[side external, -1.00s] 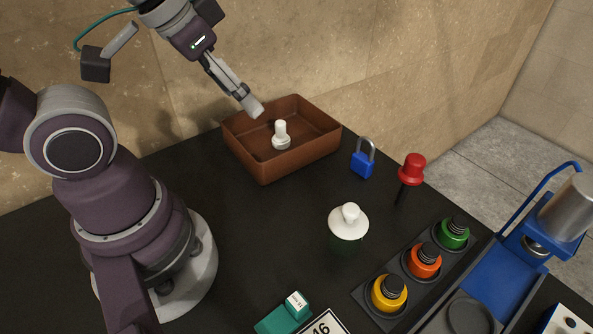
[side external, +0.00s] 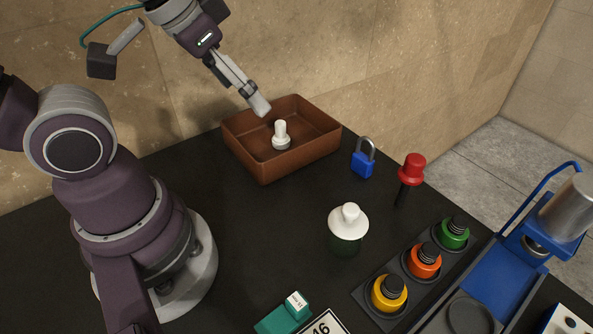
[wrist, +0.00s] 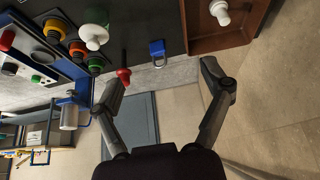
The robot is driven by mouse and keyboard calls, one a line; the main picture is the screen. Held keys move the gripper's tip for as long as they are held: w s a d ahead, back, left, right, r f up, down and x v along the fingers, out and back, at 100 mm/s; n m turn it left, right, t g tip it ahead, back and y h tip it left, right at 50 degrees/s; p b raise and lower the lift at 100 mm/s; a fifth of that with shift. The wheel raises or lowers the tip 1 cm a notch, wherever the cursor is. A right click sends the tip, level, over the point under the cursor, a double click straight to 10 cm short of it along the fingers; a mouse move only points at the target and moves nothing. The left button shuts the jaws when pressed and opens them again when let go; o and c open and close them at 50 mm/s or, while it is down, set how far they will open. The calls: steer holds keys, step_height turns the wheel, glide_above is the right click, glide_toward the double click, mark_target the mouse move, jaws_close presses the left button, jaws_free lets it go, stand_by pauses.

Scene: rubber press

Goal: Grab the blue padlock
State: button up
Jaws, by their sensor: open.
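The blue padlock (side external: 362,164) stands on the black table, to the right of the brown tray, with its grey shackle up. In the wrist view the padlock (wrist: 157,48) shows ahead of the fingers, between their lines but farther off. My gripper (side external: 261,106) is in the air above the back of the brown tray, up and left of the padlock. In the wrist view my gripper (wrist: 164,88) has its two fingers spread wide with nothing between them.
The brown tray (side external: 264,172) holds a white stopper-like piece (side external: 281,137). A red-handled tool (side external: 411,168) stands right of the padlock, and a white-capped jar (side external: 348,224) is in front. Yellow, orange and green jars sit in a rack (side external: 409,283) beside the blue press (side external: 494,277).

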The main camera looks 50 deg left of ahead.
steer(key=w, duration=0.6)
steer(key=n+g, duration=0.1)
glide_toward(363, 156)
steer(key=x, duration=1)
steer(key=shift+f, duration=0.2)
steer(key=shift+c, duration=0.2)
steer(key=c, duration=1.3)
steer(key=shift+o, duration=0.2)
